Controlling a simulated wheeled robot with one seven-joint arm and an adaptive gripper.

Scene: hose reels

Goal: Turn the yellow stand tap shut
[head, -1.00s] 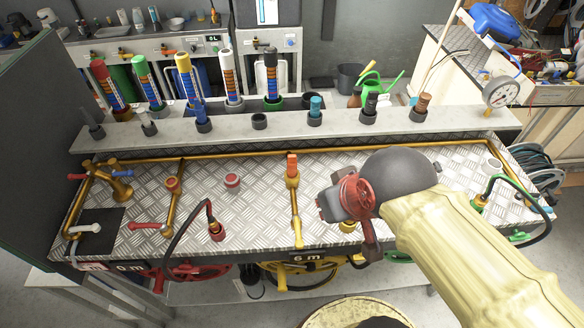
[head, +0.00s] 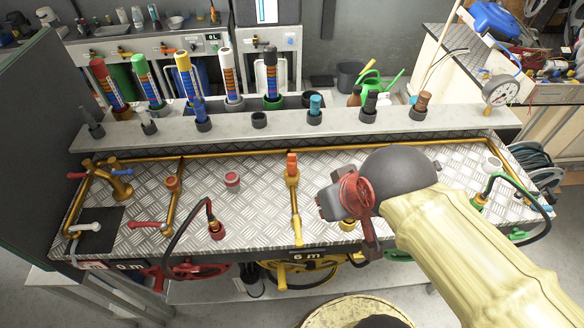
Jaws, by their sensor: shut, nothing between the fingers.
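The yellow stand tap stands front centre on the metal worktop in the head view. Its yellow lever (head: 297,230) points toward the front edge, in line with the brass pipe (head: 294,202).
A red lever (head: 147,225) lies crosswise at left, with a black hose (head: 183,228) beside it. A green hose (head: 500,184) is at right. A shelf of coloured tubes (head: 365,119) runs behind. A yellow reel (head: 283,275) hangs below the front edge.

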